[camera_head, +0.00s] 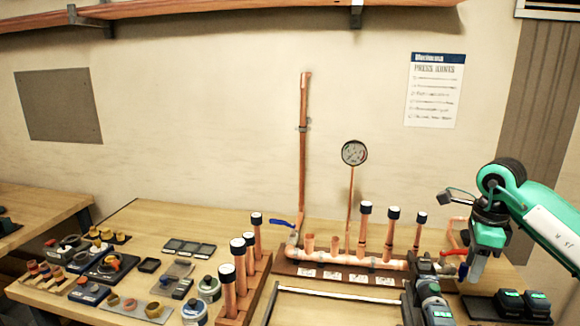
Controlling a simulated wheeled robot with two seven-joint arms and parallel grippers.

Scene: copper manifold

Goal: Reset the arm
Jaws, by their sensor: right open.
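My right arm comes in from the right edge, teal with a white link. Its gripper (477,272) points down over the right part of the workbench, right of the copper manifold (345,257). It is open, and I see nothing held in it. A red valve handle (453,252) and a bent copper pipe show just left of the gripper, and I cannot tell whether they touch it. A dark press tool (434,303) with green parts stands below and left of the gripper. My left gripper is not in view.
The manifold carries several upright copper stubs, some dark-capped, a tall pipe (303,150) and a pressure gauge (354,153). A wooden rack (244,305) holds capped pipes. Fittings and tins crowd the bench's left. Black batteries (509,303) sit at right. A shelf crosses above.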

